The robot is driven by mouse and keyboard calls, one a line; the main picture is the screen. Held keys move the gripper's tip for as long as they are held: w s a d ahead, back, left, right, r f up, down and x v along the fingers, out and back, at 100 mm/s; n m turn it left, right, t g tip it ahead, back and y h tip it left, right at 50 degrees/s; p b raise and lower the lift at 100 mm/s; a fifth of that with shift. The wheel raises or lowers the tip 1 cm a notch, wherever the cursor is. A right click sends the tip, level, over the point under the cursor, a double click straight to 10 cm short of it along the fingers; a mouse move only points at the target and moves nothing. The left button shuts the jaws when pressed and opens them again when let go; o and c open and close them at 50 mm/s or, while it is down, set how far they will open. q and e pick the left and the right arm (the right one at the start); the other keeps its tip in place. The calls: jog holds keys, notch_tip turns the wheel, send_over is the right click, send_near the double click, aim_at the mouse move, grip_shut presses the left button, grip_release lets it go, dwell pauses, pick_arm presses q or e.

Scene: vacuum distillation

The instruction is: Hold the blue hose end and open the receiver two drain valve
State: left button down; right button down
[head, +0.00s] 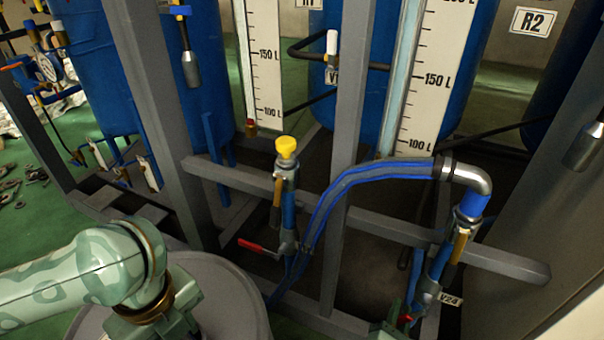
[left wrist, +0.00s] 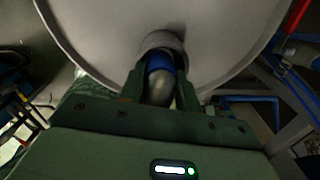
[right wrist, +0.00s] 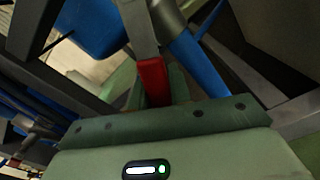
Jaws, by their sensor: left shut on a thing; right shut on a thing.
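The blue hose (head: 352,180) runs from a metal elbow at the right drain pipe, over to the left and down toward the grey drum (head: 235,290). In the left wrist view, my left gripper (left wrist: 160,72) is shut on the hose end (left wrist: 158,88), a metal elbow with a blue band. The end meets a round fitting on the drum top; how deep it sits is hidden. My right gripper (head: 398,325) is at the valve by the V24 tag (head: 450,299). In the right wrist view it (right wrist: 153,82) is shut on the red valve handle (right wrist: 152,78).
A grey frame bar (head: 380,227) and posts stand around the pipes. A second drain pipe with a yellow cap (head: 286,147) and a red handle (head: 257,247) stands left. The R2 label (head: 531,21) is at upper right.

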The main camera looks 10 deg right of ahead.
jog(key=shift+s+f, duration=0.1)
jog(key=shift+f, duration=0.05)
jog(key=c, duration=1.3)
grip_release()
jog(key=v, duration=1.2)
pick_arm(q)
jog(key=c, duration=0.9)
grip_release()
